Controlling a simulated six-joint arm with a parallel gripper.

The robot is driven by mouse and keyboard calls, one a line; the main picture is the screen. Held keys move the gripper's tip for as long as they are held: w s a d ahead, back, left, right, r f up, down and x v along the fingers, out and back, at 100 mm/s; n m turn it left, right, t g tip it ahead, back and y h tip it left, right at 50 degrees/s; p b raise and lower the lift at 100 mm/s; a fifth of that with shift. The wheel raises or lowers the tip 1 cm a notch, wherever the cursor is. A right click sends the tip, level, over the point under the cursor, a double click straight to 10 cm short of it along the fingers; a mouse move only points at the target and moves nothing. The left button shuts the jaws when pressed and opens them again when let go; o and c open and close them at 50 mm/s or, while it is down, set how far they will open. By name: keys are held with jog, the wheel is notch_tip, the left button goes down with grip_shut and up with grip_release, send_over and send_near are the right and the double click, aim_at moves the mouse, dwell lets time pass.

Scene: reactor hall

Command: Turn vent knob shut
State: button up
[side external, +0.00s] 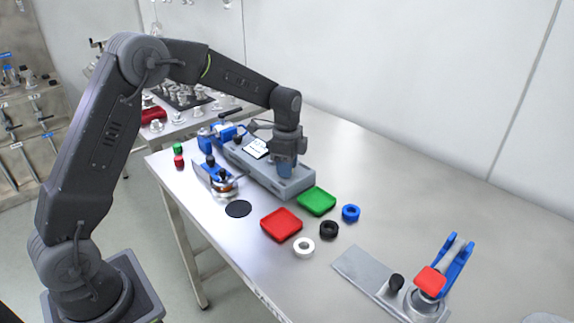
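A long grey block-shaped unit (262,172) lies on the steel table, with a small white label or screen on its top. My gripper (287,160) points down over the right end of this unit. A small black knob (238,140) stands near the unit's left end.
A green tray (317,201), red tray (281,224) and blue (351,213), black (329,229) and white (304,247) rings lie in front. A grey fixture with blue arms (418,299) is at right. The table's right rear is clear.

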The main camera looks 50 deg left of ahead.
jog(key=c, duration=0.4)
jog(key=shift+o, duration=0.2)
jog(key=shift+n, duration=0.4)
jog(key=n, duration=0.5)
jog(key=shift+n, duration=0.3)
jog(key=n, duration=0.3)
jog(key=shift+n, duration=0.3)
jog(key=n, duration=0.3)
jog(key=shift+n, duration=0.3)
jog(key=n, duration=1.3)
jog(key=shift+n, duration=0.3)
